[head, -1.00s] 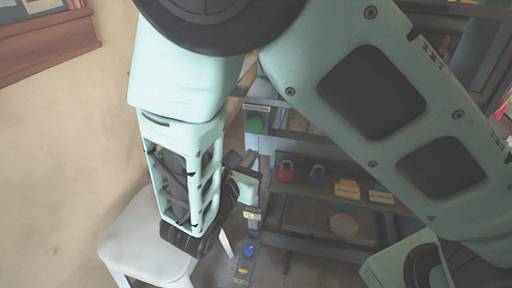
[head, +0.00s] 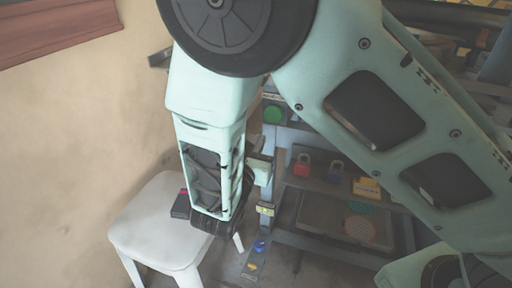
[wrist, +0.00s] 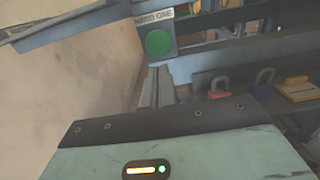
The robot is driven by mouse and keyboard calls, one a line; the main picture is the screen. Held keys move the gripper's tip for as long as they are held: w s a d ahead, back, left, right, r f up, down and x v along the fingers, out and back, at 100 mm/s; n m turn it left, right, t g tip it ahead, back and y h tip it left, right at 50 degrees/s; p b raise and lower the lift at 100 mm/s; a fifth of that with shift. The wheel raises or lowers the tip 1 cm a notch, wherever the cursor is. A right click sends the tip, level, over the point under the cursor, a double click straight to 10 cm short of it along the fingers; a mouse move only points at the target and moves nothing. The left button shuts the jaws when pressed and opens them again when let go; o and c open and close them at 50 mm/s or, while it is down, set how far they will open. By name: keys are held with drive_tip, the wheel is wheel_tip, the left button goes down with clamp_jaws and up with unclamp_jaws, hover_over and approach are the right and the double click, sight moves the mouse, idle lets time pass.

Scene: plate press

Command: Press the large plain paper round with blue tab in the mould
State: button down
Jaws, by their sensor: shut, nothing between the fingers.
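The press frame (head: 268,190) stands right of my forearm. On its low dark bed (head: 315,215) lie a flat teal round (head: 360,207) and a flat orange-brown round (head: 361,229). I cannot make out a blue tab on either, or tell which is the large plain one. A green button (head: 273,113) sits on the frame's upper left; in the wrist view the button (wrist: 158,42) is ahead under a label partly reading "ONE".
A red padlock (head: 302,166), a blue padlock (head: 336,171) and a yellow block (head: 366,187) are on a shelf above the bed. A white stool (head: 150,230) stands left against the wall, with a dark device (head: 181,205) on it. A blue knob (head: 260,245) is low in front.

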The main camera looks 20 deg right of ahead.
sight(274, 116)
drive_tip(key=b+x, duration=0.1)
drive_tip(key=x, duration=0.8)
drive_tip(key=shift+w+d+b, duration=0.15)
drive_tip(key=shift+w+b, duration=0.1)
drive_tip(key=shift+b, duration=0.05)
drive_tip(key=shift+w+d, duration=0.1)
drive_tip(key=shift+w, duration=0.1)
